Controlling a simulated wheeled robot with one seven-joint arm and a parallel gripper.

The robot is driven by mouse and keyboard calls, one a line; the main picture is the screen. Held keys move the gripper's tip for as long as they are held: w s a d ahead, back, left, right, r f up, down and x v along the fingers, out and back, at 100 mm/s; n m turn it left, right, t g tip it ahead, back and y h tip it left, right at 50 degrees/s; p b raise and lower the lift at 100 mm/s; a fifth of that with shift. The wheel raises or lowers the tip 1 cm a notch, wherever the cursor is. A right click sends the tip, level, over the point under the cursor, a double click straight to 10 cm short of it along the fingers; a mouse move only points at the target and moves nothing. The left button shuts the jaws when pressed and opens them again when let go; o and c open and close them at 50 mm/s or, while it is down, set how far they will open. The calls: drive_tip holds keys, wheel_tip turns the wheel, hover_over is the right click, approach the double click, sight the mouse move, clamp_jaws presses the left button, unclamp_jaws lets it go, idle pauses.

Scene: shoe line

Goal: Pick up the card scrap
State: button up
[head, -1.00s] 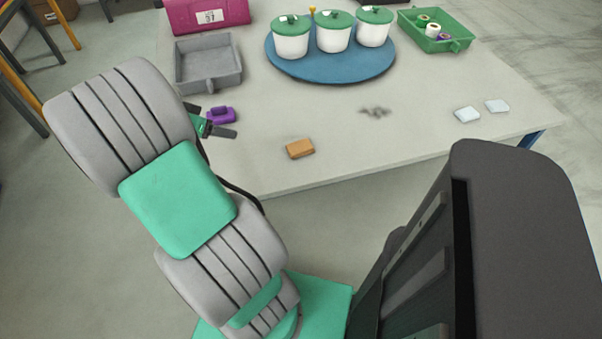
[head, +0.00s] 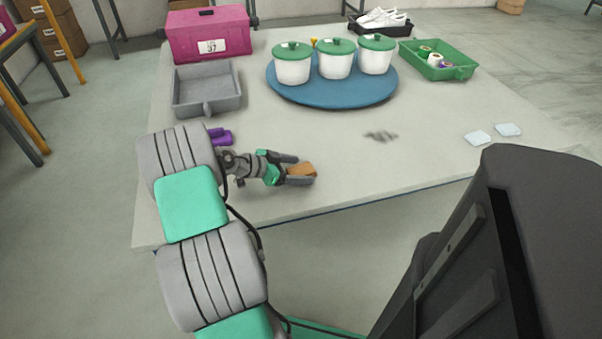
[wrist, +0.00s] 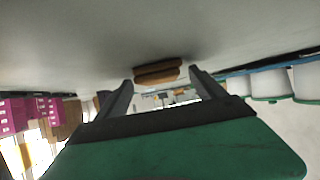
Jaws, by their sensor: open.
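The card scrap (head: 301,169) is a small brown-orange piece lying on the table near its front edge. My gripper (head: 303,169) is low over the table, its two fingers apart, with the scrap at the fingertips. In the head view the near finger covers part of the scrap. In the wrist view the scrap (wrist: 157,72) shows ahead, between the two finger ends, and the gripper (wrist: 163,82) is open and empty. I cannot tell whether a finger touches the scrap.
A purple object (head: 221,136) lies behind my wrist. A grey tray (head: 207,107), a magenta box (head: 209,37) and a blue round board (head: 290,91) with lidded white pots stand farther back. A dark smudge (head: 380,136) and two pale pieces (head: 477,138) lie to the right.

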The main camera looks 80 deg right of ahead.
drive_tip(key=c, duration=1.4)
drive_tip(key=shift+r, duration=0.1)
wheel_tip(320, 180, up, 3)
drive_tip(key=shift+w+f+p, duration=0.1)
drive_tip(key=shift+f+p, duration=0.05)
drive_tip(key=shift+p, duration=0.4)
drive_tip(key=w+r, duration=0.1)
drive_tip(key=r, duration=0.1)
drive_tip(key=w+r+p, duration=0.1)
drive_tip(key=w+r, duration=0.1)
drive_tip(key=w+a+r, duration=0.1)
drive_tip(key=r, duration=0.1)
drive_tip(key=shift+w+a+r+p, duration=0.1)
drive_tip(key=shift+w+r+p, duration=0.1)
drive_tip(key=shift+w+p, duration=0.15)
drive_tip(key=w+a+r, duration=0.1)
drive_tip(key=w, duration=0.2)
drive_tip(key=w+r+p, duration=0.1)
drive_tip(key=w, duration=0.2)
drive_tip(key=w+a+r, duration=0.1)
drive_tip(key=w, duration=0.1)
drive_tip(key=shift+w+a+r, duration=0.3)
drive_tip(key=shift+w+r, duration=0.1)
drive_tip(key=shift+c, duration=0.2)
